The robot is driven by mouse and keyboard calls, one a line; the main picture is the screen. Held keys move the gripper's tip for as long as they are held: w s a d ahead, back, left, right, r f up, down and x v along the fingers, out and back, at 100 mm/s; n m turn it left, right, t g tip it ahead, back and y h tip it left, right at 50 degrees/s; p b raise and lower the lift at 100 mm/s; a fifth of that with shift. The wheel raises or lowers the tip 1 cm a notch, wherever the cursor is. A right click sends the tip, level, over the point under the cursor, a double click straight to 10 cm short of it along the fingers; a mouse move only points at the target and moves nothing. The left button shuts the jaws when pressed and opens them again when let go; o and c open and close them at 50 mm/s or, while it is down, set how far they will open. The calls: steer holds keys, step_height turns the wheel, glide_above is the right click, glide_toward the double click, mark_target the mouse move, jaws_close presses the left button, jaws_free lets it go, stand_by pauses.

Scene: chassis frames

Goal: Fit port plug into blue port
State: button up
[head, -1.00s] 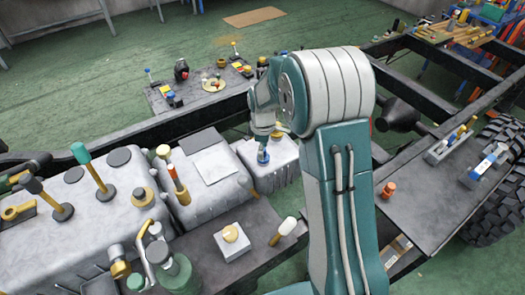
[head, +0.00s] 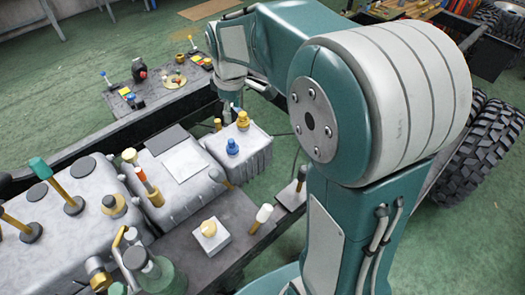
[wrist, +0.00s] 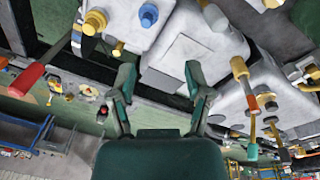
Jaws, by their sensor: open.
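A blue round fitting (head: 232,146), which looks like the blue port, stands on top of a small grey ribbed box. It also shows at the top of the wrist view (wrist: 148,14). I cannot tell whether a plug sits in it. A similar yellow fitting (head: 242,120) stands beside it on the same box, also in the wrist view (wrist: 95,21). My gripper (wrist: 160,70) is open with nothing between its fingers. In the head view my gripper (head: 231,106) is above and behind the box, near the yellow fitting and apart from the blue one. I cannot single out a loose port plug.
Larger grey housings (head: 80,205) with upright handles stand to the left. A white block with a yellow knob (head: 208,228) and a white-tipped stick (head: 262,215) are on the dark front plate. A dark rear plate (head: 150,85) holds small parts.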

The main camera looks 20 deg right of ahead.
steer(key=s+r+m+t, duration=0.2)
steer(key=s+m, duration=0.3)
steer(key=s, duration=0.6)
steer(key=s+r+m+t, duration=0.2)
steer(key=s+m, duration=0.2)
steer(key=s, duration=0.7)
steer(key=shift+r+m, duration=0.4)
steer(key=shift+w, duration=0.1)
